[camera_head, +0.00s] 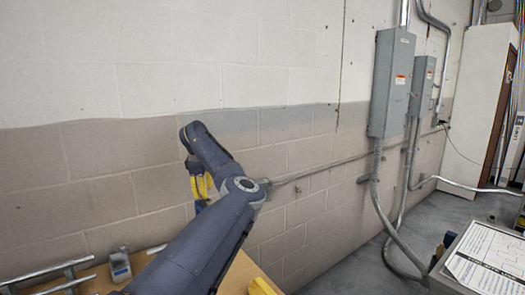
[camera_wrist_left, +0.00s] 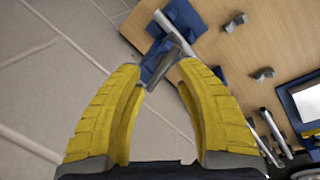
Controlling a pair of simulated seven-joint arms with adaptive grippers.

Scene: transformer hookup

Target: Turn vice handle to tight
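My left gripper (camera_head: 202,187) hangs down with its yellow fingers near the wall, above the far end of the wooden table. In the left wrist view its two fingers (camera_wrist_left: 160,67) stand apart, open. The blue vice (camera_wrist_left: 187,16) sits at the table edge, and its grey bar-like handle (camera_wrist_left: 174,34) lies at and just beyond the gap between the fingertips. I cannot tell whether a finger touches it. In the head view my arm hides the vice. A yellow piece at the bottom edge looks like a finger of my right gripper (camera_head: 262,287), mostly cut off.
The wooden table (camera_wrist_left: 226,52) holds small grey metal brackets (camera_wrist_left: 236,22), a blue device with a screen (camera_wrist_left: 305,98) and metal rails (camera_head: 48,276). A block wall (camera_head: 100,200) is close behind the gripper. Electrical boxes (camera_head: 391,82) and conduits are on the wall at right.

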